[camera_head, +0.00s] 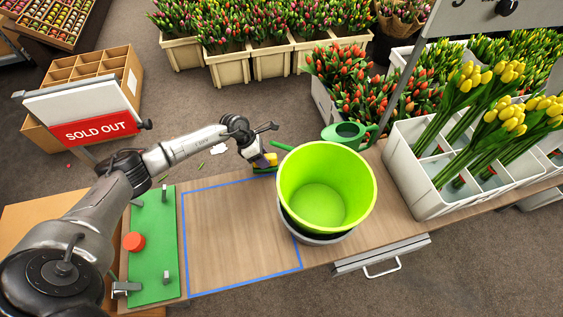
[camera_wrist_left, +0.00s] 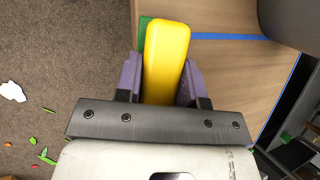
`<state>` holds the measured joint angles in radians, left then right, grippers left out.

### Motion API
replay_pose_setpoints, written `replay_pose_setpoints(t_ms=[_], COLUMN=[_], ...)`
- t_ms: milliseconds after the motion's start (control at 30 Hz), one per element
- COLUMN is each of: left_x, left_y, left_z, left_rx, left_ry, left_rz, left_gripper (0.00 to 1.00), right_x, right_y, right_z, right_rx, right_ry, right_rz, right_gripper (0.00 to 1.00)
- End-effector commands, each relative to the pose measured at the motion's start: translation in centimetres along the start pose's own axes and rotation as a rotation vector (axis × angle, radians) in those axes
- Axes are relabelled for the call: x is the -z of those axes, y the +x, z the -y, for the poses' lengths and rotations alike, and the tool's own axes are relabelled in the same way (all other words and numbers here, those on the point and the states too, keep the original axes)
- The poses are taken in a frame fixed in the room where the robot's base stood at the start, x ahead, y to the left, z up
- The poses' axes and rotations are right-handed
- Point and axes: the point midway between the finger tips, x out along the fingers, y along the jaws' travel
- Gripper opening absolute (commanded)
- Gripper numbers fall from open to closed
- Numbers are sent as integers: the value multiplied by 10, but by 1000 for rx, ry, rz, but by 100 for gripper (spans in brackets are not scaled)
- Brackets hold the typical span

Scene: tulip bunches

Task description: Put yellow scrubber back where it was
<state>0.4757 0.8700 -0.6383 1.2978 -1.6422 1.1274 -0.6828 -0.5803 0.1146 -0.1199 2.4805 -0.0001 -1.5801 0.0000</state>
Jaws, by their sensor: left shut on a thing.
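The yellow scrubber (camera_wrist_left: 167,60) is between the two purple-padded fingers of my left gripper (camera_wrist_left: 160,82) in the left wrist view. A strip of green shows beside its upper left edge. In the head view, my left gripper (camera_head: 263,161) is shut on the scrubber (camera_head: 271,158) at the far edge of the wooden table, just left of the lime green bucket. Whether the scrubber touches the tabletop cannot be told. My right gripper is not in view.
The lime green bucket (camera_head: 326,186) stands close to the right of the gripper, with a green watering can (camera_head: 345,134) behind it. A blue-taped area (camera_head: 235,235) of the table is clear. A green board (camera_head: 152,262) lies left of it, and a white tulip crate (camera_head: 425,200) stands right.

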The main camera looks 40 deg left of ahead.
Motion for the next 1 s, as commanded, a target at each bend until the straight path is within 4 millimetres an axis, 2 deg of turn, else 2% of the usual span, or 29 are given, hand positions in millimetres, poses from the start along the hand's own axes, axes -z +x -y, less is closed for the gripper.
replay_pose_setpoints(t_ms=[100, 467, 700, 1000], left_x=[-12, -26, -48, -49], left_y=[7, 18, 36, 37], left_z=[6, 15, 27, 27], left_rx=[0, 1, 1, 0], left_ry=[2, 2, 1, -1], left_rz=[1, 1, 1, -1], left_gripper=[14, 14, 14, 14], right_x=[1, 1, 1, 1], right_y=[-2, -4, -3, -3], right_z=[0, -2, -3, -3], right_rx=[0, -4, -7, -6], right_ry=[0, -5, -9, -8], right_rz=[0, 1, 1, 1], right_gripper=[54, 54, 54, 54])
